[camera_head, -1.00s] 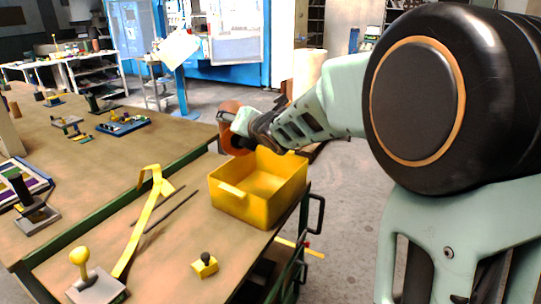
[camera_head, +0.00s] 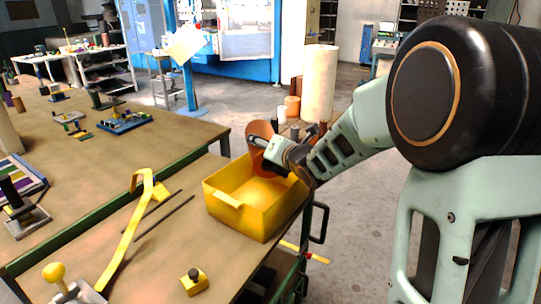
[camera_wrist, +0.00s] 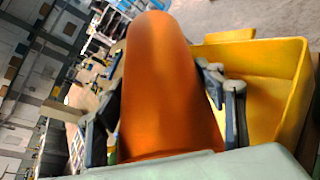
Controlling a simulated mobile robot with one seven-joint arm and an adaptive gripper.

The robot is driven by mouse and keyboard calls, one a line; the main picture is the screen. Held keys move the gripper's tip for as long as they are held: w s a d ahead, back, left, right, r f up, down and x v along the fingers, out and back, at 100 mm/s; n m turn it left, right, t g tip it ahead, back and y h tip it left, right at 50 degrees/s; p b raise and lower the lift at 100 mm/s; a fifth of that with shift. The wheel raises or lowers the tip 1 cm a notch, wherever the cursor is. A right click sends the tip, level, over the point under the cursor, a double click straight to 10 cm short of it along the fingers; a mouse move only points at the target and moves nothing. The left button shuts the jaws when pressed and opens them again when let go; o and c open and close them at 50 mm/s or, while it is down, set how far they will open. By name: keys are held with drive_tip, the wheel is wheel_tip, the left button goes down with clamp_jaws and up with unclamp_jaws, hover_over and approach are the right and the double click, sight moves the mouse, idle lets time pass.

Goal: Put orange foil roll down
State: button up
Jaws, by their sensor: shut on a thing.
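The orange foil roll (camera_wrist: 165,85) is a smooth cylinder that fills the middle of the wrist view. My gripper (camera_wrist: 168,100) is shut on it, with a finger on each side. In the head view the roll (camera_head: 262,139) shows over the far side of the yellow bin (camera_head: 236,218), and my gripper (camera_head: 275,152) is partly hidden by my wrist. The yellow bin also shows in the wrist view (camera_wrist: 287,62), to the right of the roll. I cannot tell whether the roll touches the bin.
The bin stands at the right edge of the workbench (camera_head: 170,240). A bent yellow strip (camera_head: 128,235), dark rods (camera_head: 163,218) and a small yellow block with a black knob (camera_head: 194,282) lie left of it. A large pale roll (camera_head: 320,85) stands beyond the bin.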

sight(262, 167)
drive_tip(key=f, duration=0.2)
drive_tip(key=b, duration=0.1)
drive_tip(key=shift+w+d+f, duration=0.3)
drive_tip(key=shift+f, duration=0.1)
drive_tip(key=shift+a+f, duration=0.1)
drive_tip(key=shift+a, duration=0.15)
drive_tip(key=shift+d, duration=0.1)
drive_tip(key=shift+s+f+b, duration=0.1)
drive_tip(key=shift+f+b, duration=0.5)
drive_tip(key=shift+b, duration=0.55)
drive_tip(key=o, duration=1.9)
drive_tip(key=shift+f, duration=0.1)
drive_tip(key=shift+c, duration=0.2)
drive_tip(key=r+p, duration=0.1)
drive_tip(key=p, duration=0.1)
drive_tip(key=shift+r+p, duration=0.35)
drive_tip(key=shift+p, duration=0.05)
drive_tip(key=v, duration=1.2)
drive_tip(key=shift+f, duration=0.3)
